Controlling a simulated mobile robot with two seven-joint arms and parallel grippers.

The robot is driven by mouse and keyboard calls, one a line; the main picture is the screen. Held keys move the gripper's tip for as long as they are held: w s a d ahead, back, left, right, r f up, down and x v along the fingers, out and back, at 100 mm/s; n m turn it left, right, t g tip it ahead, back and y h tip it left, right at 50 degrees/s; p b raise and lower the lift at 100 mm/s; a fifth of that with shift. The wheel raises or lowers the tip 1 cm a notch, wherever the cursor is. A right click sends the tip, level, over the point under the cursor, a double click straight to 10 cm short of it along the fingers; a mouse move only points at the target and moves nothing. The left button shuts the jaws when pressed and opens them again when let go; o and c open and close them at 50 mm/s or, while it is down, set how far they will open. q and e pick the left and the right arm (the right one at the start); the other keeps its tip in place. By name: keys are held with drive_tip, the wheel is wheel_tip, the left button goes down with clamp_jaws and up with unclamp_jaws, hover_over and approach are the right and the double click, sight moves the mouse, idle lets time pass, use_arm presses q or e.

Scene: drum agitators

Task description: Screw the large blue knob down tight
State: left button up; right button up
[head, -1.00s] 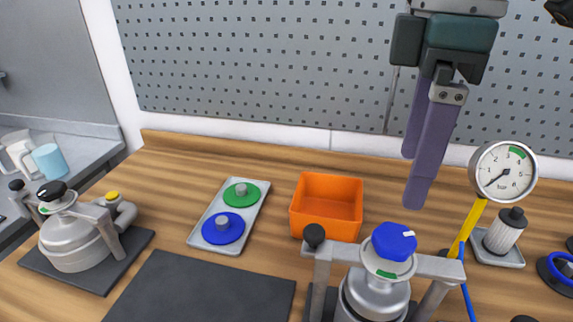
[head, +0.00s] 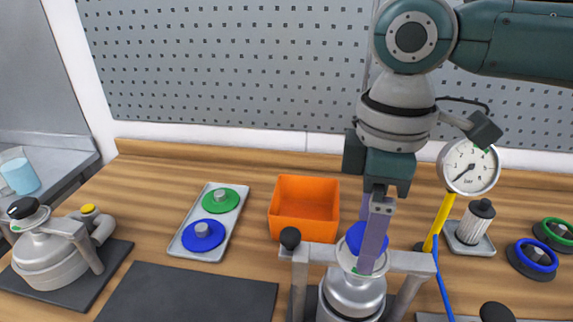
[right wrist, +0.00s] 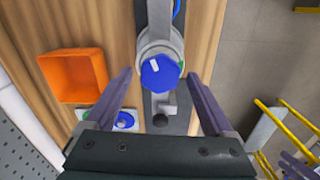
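In the right wrist view the knob (right wrist: 160,75) is a faceted blue cap with a white mark. My right gripper (head: 367,243) points down over the knob, and its near purple finger covers part of it in the head view. In the right wrist view my right gripper (right wrist: 158,78) is open, with one finger on each side of the knob and visible gaps. My left gripper is in neither view.
An orange bin (head: 305,208) stands behind the agitator. A pressure gauge (head: 468,166) on a yellow stem is close on the right. A tray with green and blue discs (head: 210,221) and a second agitator (head: 48,250) are left. A dark mat (head: 190,294) lies clear in front.

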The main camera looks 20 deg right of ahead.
drive_tip(key=c, duration=1.2)
drive_tip(key=shift+r+m+p, duration=0.2)
drive_tip(key=shift+m+p, duration=0.2)
drive_tip(key=shift+p, duration=0.35)
drive_tip(key=shift+c, duration=0.2)
drive_tip(key=m+p, duration=0.6)
drive_tip(key=p, duration=0.1)
drive_tip(key=shift+r+m+p, duration=0.1)
drive_tip(key=shift+m+p, duration=0.2)
drive_tip(key=m+p, duration=0.2)
drive_tip(key=m, duration=0.1)
drive_tip(key=shift+m+p, duration=0.3)
drive_tip(key=shift+p, duration=0.1)
drive_tip(key=m+p, duration=0.2)
drive_tip(key=m, duration=0.1)
drive_tip(key=shift+m, duration=0.3)
drive_tip(key=m+p, duration=0.2)
drive_tip(key=m, duration=0.2)
drive_tip(key=shift+m, duration=0.3)
drive_tip(key=shift+d+m+p, duration=0.1)
drive_tip(key=shift+m+p, duration=0.35)
drive_tip(key=shift+m, duration=1.35)
drive_tip(key=shift+f, duration=0.2)
